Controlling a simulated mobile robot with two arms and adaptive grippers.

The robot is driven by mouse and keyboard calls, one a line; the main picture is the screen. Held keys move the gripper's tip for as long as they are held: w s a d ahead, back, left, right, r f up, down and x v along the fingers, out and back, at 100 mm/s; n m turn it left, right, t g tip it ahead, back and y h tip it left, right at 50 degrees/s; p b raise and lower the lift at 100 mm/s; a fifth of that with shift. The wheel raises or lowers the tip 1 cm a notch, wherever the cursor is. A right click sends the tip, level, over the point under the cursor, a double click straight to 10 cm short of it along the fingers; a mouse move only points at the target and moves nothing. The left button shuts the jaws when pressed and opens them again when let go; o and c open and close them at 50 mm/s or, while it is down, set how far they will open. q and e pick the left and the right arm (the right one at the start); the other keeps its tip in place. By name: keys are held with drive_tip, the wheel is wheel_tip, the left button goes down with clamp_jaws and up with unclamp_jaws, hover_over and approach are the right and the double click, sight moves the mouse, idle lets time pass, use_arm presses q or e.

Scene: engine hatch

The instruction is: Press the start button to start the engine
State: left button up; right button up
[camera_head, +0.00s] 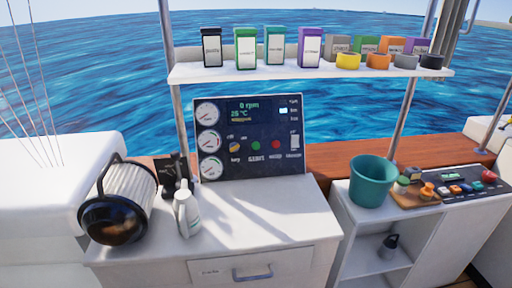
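A dark engine control panel (222,170) stands upright at the back of the white cabinet top. A green round button (256,146) sits on its lower middle, and a red round button (276,145) is to the right of it. The labels under them are too blurred to read surely. The panel's display (248,110) reads 0 rpm and about 25 °C. Three round gauges (208,141) run down its left side. Neither of my grippers shows in the head view.
A shelf (280,71) with boxes and tape rolls hangs above. A teal bucket (372,182) and another button panel (462,188) are at right. The cabinet top (265,210) before the panel is clear.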

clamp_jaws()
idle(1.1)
